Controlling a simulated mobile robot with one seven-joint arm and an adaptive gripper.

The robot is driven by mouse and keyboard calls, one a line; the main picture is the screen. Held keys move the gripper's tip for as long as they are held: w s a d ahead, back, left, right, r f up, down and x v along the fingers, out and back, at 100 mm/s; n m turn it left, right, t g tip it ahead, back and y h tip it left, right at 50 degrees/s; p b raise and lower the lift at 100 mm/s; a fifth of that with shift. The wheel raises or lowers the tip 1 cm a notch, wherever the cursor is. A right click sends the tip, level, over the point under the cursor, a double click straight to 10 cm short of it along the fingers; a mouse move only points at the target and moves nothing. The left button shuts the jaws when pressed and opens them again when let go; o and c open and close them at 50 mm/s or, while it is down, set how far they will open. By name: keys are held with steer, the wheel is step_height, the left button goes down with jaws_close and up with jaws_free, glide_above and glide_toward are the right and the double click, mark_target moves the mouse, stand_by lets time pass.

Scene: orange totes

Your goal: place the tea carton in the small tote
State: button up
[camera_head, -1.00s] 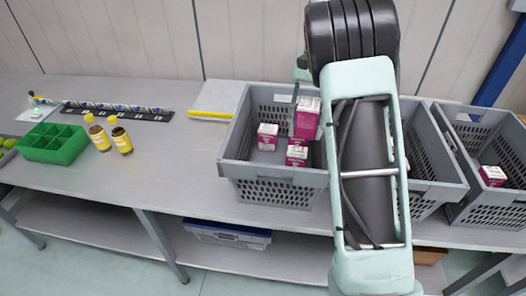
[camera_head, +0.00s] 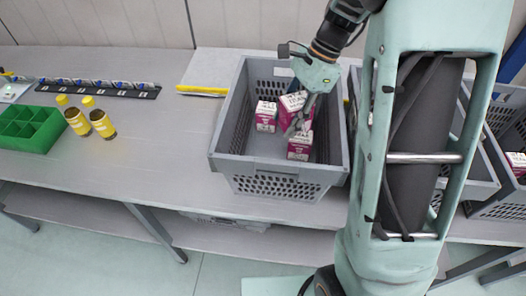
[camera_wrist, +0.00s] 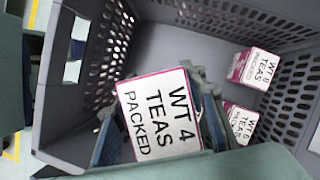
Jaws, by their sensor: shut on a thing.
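My gripper (camera_head: 298,128) reaches down inside the left grey tote (camera_head: 225,128). It is shut on a white and magenta tea carton (camera_head: 291,103), which is tilted. In the wrist view this carton (camera_wrist: 158,112) reads "WT 4 TEAS PACKED" and sits between the two fingers. I cannot tell whether it touches the tote floor. I cannot tell which tote is the small one.
A middle grey tote (camera_head: 482,180) is partly hidden by my arm. A right grey tote (camera_head: 505,100) holds another carton (camera_head: 517,162). Two yellow-labelled bottles (camera_head: 101,122) and a green divided tray (camera_head: 38,130) stand at the left. The table between bottles and left tote is clear.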

steer(key=s+a+f+m+t, duration=0.1)
steer(key=s+f+m+t, duration=0.1)
steer(key=s+f+m, duration=0.2)
steer(key=shift+s+a+m+b, duration=0.3)
steer(key=shift+s+m+b, duration=0.15)
steer(key=shift+s+m, duration=0.35)
steer(key=w+a+f, duration=0.1)
steer(key=w+f, duration=0.2)
steer(key=w, duration=0.1)
steer(key=w+a+f, duration=0.2)
steer(key=w, duration=0.1)
steer(key=w+a+f, duration=0.2)
steer(key=w+f, duration=0.1)
steer(key=w, duration=0.1)
steer(key=shift+w+a+f+p, duration=0.25)
steer(key=shift+w+f+p, duration=0.05)
steer(key=shift+w+p, duration=0.05)
steer(key=f, duration=0.2)
steer(key=w+f, duration=0.1)
steer(key=shift+a+f+p, duration=0.15)
steer(key=shift+a+p, duration=0.1)
steer(key=shift+p, duration=0.15)
steer(key=shift+f, duration=0.3)
steer(key=shift+f, duration=0.1)
